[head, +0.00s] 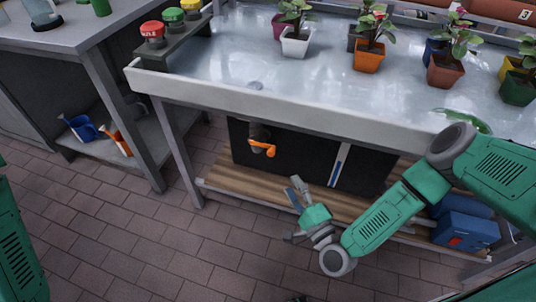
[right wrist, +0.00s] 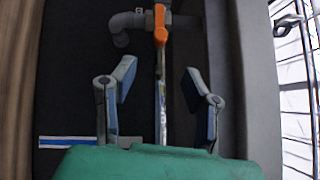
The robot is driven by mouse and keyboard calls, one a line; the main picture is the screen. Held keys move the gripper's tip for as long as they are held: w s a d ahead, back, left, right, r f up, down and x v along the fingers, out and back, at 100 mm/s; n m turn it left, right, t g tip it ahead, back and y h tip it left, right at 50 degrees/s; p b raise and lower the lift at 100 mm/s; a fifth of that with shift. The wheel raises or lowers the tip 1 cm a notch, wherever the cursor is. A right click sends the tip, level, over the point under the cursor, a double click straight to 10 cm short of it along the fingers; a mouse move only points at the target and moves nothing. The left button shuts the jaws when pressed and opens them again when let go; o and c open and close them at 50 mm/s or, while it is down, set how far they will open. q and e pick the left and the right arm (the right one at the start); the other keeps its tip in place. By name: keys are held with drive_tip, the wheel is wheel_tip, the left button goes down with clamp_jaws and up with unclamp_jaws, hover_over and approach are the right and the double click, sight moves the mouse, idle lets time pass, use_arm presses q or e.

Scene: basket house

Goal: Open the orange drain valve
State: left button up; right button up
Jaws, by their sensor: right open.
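The orange drain valve (head: 263,149) is a small lever handle on a grey pipe under the potting bench, in front of a black tank. In the right wrist view, the orange handle (right wrist: 160,25) shows at the top centre on the grey pipe (right wrist: 188,20). My right gripper (head: 291,212) is low in front of the bench, below and to the right of the valve, and apart from it. In the right wrist view, its two fingers (right wrist: 158,85) are spread and empty, with the handle beyond them. My left gripper is not seen.
The black tank (head: 300,160) with a blue-and-white strip (head: 339,165) stands on a wooden shelf (head: 228,177). The bench's front rim (head: 270,110) overhangs the valve. A bench leg (head: 178,150) is to the left. A blue box (head: 465,232) is at right. The brick floor in front is clear.

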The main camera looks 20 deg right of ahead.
sight(271, 155)
drive_tip(key=x, duration=0.4)
drive_tip(key=b+x, duration=0.1)
drive_tip(key=x, duration=0.3)
drive_tip(key=b+x, duration=0.1)
drive_tip(key=x, duration=0.4)
drive_tip(key=shift+s+a, duration=0.1)
drive_tip(key=shift+a, duration=0.3)
drive_tip(key=shift+d, duration=0.4)
drive_tip(key=c, duration=0.7)
clamp_jaws()
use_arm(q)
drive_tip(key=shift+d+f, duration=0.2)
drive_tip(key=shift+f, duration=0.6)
use_arm(e)
drive_tip(key=shift+a, duration=0.2)
